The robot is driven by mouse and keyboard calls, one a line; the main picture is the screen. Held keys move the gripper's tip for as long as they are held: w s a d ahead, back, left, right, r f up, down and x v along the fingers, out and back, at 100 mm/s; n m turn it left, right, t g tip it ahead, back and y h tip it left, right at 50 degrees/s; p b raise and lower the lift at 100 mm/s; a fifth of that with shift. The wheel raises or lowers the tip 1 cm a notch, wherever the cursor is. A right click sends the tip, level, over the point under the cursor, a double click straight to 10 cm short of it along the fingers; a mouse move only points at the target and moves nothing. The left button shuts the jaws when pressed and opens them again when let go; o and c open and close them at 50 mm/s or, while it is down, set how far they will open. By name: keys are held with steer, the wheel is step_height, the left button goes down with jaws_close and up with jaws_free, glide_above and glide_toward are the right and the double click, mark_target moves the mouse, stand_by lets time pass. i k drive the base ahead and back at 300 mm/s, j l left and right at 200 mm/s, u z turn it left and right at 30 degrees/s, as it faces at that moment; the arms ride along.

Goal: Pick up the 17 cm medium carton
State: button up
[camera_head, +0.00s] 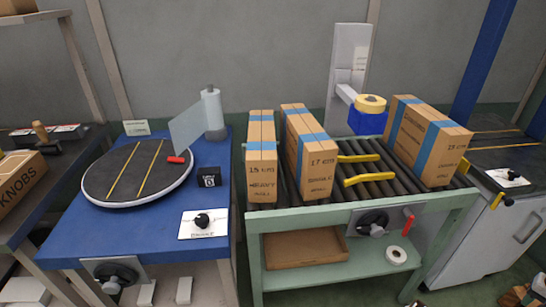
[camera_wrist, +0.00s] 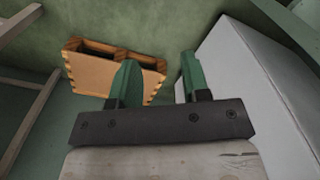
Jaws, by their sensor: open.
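The 17 cm carton (camera_head: 309,152) is a brown box with blue tape bands and "17 cm" printed on its near end. It stands on the roller conveyor, the middle one of three cartons. A narrower carton (camera_head: 261,157) marked about 15 cm stands close to its left. A third taped carton (camera_head: 427,140) stands at the right, apart from it. My gripper (camera_wrist: 158,80) shows only in the wrist view, with two green fingers apart and nothing between them. No conveyor carton is seen in the wrist view.
Yellow bars (camera_head: 363,170) lie on the rollers (camera_head: 378,187) right of the 17 cm carton. A blue table (camera_head: 150,225) with a round turntable (camera_head: 137,173) stands left. A wooden crate (camera_wrist: 112,75) and pale cabinet (camera_wrist: 235,75) show in the wrist view.

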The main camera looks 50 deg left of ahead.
mark_target(311, 155)
steer(key=k+l+u, duration=0.1)
steer(key=u, duration=1.75)
steer(key=l+u, duration=0.15)
steer(key=u, duration=0.45)
steer(key=k, duration=0.5)
